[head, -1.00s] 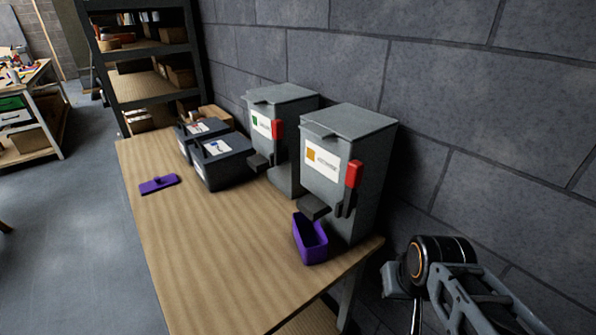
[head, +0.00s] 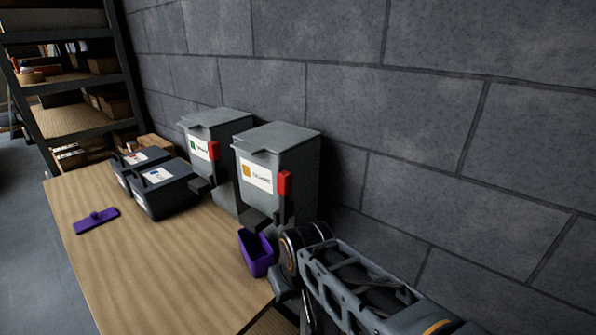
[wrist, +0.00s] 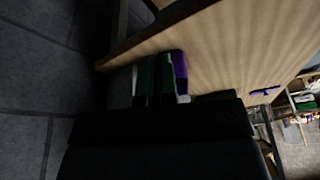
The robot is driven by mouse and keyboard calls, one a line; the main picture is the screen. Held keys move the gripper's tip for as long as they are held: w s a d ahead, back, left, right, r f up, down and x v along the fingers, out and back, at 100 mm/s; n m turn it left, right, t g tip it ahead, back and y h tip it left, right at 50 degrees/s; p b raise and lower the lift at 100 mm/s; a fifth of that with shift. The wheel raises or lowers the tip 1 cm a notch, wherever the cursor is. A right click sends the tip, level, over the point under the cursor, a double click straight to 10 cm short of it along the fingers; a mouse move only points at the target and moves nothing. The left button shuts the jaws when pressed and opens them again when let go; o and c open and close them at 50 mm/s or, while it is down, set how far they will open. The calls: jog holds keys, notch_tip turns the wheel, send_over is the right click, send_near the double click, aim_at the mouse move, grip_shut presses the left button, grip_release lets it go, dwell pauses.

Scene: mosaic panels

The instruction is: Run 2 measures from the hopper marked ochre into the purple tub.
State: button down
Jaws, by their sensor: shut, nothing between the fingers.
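The hopper with the ochre square on its label (head: 258,172) is the nearer of two grey hoppers in the head view. A red lever handle (head: 285,183) is on its right front edge. The open purple tub (head: 256,253) stands on the bench below its dark spout. I see no contents in the tub, but its floor is hidden. My arm's dark joint is just right of the tub in the head view and overlaps the hopper's lower edge. In the wrist view my gripper (wrist: 158,76) is shut and empty, with part of the tub (wrist: 180,66) behind it.
A second hopper with a green label mark (head: 195,146) stands behind. Two dark bins (head: 160,190) are left of it. A purple lid-like piece (head: 97,221) lies at the bench's left. The block wall (head: 430,130) is close on the right. The front bench top (head: 165,280) is clear.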

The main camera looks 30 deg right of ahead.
jog(key=w+d+r+n+y+p, duration=0.2)
jog(key=w+d+r, duration=0.2)
jog(key=r, duration=0.4)
jog(key=w+d+r+n+g+y+p, duration=0.1)
jog(key=w+d+r+n+y+p, duration=0.1)
jog(key=w+d+r, duration=0.3)
jog(key=w+d+r+n+y+p, duration=0.2)
jog(key=w+d+r+y+p, duration=0.1)
jog(key=r, duration=0.9)
jog(key=w+d+p, duration=0.1)
jog(key=w+d, duration=0.1)
jog(key=d, duration=0.1)
jog(key=shift+r+g, duration=0.15)
jog(key=shift+g, duration=0.15)
jog(key=shift+w, duration=0.15)
send_near(285, 199)
jog(key=w+a+f, duration=0.1)
jog(key=w+f, duration=0.1)
jog(key=w, duration=0.1)
jog(key=shift+w+a+f, duration=0.1)
jog(key=shift+a+f, duration=0.2)
jog(key=shift+f, duration=0.15)
jog(key=shift+d, duration=0.1)
